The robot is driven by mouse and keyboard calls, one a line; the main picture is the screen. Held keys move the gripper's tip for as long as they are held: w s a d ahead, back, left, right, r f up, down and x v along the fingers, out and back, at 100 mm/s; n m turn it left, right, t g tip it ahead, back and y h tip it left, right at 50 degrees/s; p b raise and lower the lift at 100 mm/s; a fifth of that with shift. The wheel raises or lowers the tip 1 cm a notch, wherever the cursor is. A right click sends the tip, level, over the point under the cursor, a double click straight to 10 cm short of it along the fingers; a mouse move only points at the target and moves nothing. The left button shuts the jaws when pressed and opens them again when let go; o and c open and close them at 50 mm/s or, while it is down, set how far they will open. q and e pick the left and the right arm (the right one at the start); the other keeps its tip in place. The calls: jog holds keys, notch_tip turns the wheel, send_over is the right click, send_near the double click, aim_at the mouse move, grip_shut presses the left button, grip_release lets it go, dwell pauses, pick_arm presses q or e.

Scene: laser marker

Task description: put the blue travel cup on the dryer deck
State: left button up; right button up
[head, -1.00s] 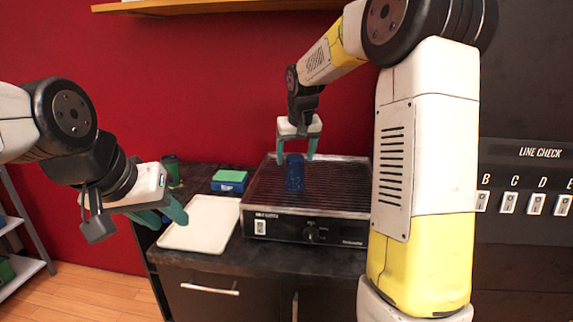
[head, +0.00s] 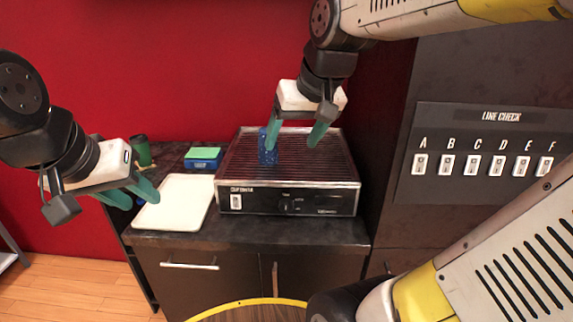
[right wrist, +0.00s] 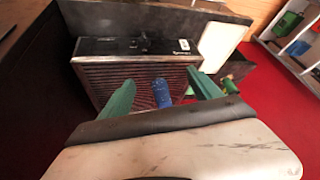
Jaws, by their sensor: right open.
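The blue travel cup (head: 268,146) stands on the ribbed top of the dryer deck (head: 320,170), toward its left half. It also shows in the right wrist view (right wrist: 161,93), in the gap between the fingers, with nothing gripping it. My right gripper (head: 296,142) is open. In the head view its left finger partly overlaps the cup and its right finger is well to the right of it. My left gripper (head: 143,198) is off to the left, its two fingers apart and empty, in front of the white tray's left edge.
The white tray (head: 186,202) lies left of the deck. A blue box with a green top (head: 203,158) and a dark green cup (head: 142,150) stand behind it. A switch panel (head: 488,160) is on the right wall.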

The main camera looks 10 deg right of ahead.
jog(key=s+f, duration=0.4)
jog(key=s, duration=0.3)
jog(key=shift+s+a, duration=0.3)
jog(key=shift+s, duration=0.1)
jog(key=shift+r, duration=0.1)
dwell(1.0)
